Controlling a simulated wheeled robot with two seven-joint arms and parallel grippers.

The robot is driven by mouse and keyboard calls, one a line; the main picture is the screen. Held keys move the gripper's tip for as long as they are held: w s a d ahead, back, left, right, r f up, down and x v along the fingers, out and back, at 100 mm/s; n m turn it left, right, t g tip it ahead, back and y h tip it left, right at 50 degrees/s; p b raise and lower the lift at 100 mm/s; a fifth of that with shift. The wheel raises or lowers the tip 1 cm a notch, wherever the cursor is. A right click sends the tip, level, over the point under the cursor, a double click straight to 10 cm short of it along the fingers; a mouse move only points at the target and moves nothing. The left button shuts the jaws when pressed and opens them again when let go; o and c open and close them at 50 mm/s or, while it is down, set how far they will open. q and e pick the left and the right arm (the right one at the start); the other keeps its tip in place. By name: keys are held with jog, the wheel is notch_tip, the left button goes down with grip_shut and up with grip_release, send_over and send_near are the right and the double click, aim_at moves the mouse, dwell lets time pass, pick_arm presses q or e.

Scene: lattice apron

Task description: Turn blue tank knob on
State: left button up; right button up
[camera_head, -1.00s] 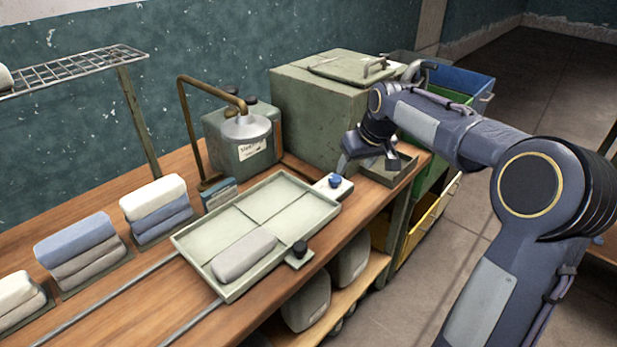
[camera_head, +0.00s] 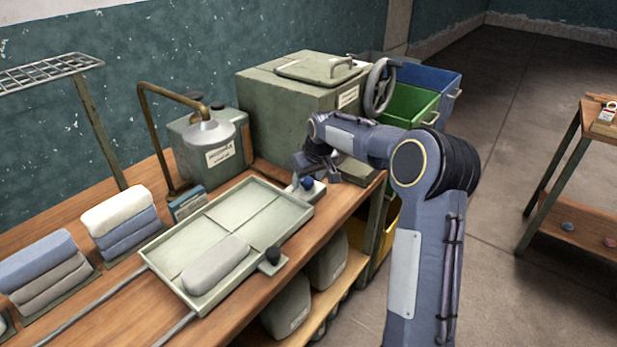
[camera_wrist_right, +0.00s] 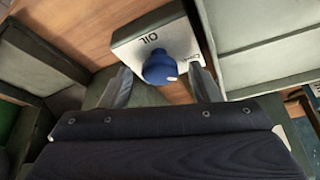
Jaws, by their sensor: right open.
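In the head view the knob (camera_head: 307,183) is at the right corner of the green divided tray, partly hidden by my gripper. My right gripper (camera_wrist_right: 163,84) is open, with one finger on each side of the knob; I cannot tell whether they touch it. In the head view the right gripper (camera_head: 308,180) points down at the knob. A green tank (camera_head: 207,150) with a metal lamp-like spout stands behind the tray. My left gripper is not in view.
The green tray (camera_head: 228,232) holds a grey folded bundle (camera_head: 215,264), with a black knob (camera_head: 273,254) at its front edge. A large green box (camera_head: 290,110) with a handwheel (camera_head: 380,88) stands behind my arm. Folded cloths (camera_head: 122,222) lie at left.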

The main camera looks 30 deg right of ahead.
jog(key=shift+c, duration=0.5)
jog(key=c, duration=0.9)
